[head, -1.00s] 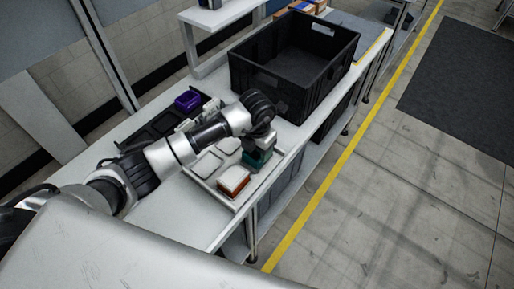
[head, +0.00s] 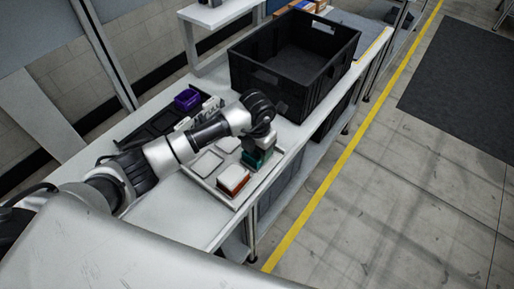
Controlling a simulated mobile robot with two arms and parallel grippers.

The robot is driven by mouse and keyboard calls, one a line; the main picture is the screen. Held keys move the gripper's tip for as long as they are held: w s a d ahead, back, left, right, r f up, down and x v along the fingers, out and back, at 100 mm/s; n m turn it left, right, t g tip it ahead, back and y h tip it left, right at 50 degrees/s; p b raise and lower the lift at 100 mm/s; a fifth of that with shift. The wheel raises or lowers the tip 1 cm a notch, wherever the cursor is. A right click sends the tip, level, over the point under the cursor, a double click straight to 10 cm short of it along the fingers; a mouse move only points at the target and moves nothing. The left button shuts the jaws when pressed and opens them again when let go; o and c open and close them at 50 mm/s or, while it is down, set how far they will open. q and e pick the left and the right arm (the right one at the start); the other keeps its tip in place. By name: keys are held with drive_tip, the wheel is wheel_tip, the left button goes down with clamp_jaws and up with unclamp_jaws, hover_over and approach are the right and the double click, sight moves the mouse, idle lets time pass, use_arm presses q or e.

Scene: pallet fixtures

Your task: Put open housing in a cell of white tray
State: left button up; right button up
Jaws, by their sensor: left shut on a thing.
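The white tray (head: 205,182) lies on the bench with shallow square cells. A teal open housing (head: 256,159) is at the tray's right side, directly under my left gripper (head: 260,146). My left gripper points down and is shut on the teal housing; its fingertips are partly hidden by the wrist. I cannot tell whether the housing rests on the cell floor. An orange housing with a white top (head: 234,179) sits in the front cell. Two other visible cells look empty. My right gripper is out of view.
A black tray (head: 150,130) behind my left arm holds a purple housing (head: 187,99) and pale parts. A large black crate (head: 265,88) stands beyond the white tray. The bench's front edge runs close by the tray. Bench at the near left is bare.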

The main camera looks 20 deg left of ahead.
sight(257, 156)
use_arm(q)
drive_tip(key=shift+f, duration=0.35)
idle(0.3)
drive_tip(key=o, duration=1)
drive_tip(key=shift+o, duration=0.2)
wheel_tip(257, 156, up, 11)
drive_tip(key=b, duration=0.2)
drive_tip(key=shift+f, duration=0.15)
